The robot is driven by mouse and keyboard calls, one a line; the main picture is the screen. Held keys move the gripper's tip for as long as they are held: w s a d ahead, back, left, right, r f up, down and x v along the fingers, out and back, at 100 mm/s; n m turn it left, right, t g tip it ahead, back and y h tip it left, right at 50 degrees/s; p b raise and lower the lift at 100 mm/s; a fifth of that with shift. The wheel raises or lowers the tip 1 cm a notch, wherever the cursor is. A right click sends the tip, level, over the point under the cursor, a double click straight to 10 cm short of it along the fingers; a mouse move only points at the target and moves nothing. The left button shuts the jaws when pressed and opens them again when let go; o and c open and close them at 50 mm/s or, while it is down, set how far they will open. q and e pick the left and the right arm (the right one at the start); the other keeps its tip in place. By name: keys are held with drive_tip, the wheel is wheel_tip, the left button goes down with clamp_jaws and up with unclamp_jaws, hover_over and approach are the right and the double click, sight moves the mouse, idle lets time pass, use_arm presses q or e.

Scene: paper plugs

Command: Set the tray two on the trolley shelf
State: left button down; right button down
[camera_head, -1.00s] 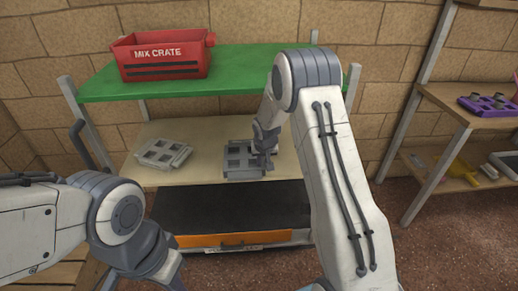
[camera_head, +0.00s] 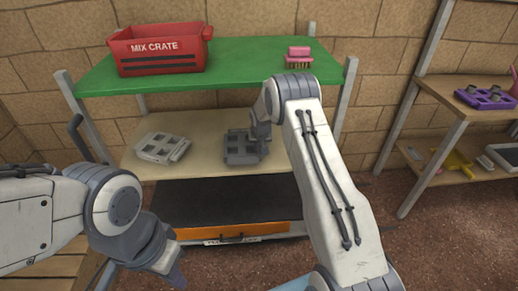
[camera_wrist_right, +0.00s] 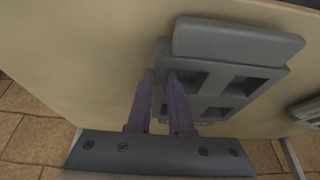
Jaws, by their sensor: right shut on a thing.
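A grey tray with square holes (camera_head: 241,151) is at the middle board of the trolley (camera_head: 210,124), level or nearly level with it. I cannot tell whether it rests fully on the board. My right gripper (camera_head: 262,147) is shut on the tray's right edge in the head view. In the right wrist view, the fingers (camera_wrist_right: 159,76) are at the edge of the tray (camera_wrist_right: 222,83). A second grey tray (camera_head: 163,147) lies at the left on the same board. My left gripper (camera_head: 172,268) hangs in front of the trolley, clear of both trays; its fingers are unclear.
A red crate (camera_head: 158,50) and a pink brush (camera_head: 298,56) stand on the green top shelf (camera_head: 235,62). A dark lower shelf with an orange front (camera_head: 232,231) lies below. A rack at the right holds a purple tray (camera_head: 485,98). Board is free between the two trays.

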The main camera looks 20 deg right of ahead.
drive_tip(key=shift+f, duration=0.2)
drive_tip(key=c, duration=0.8)
unclamp_jaws()
drive_tip(key=shift+r, duration=0.1)
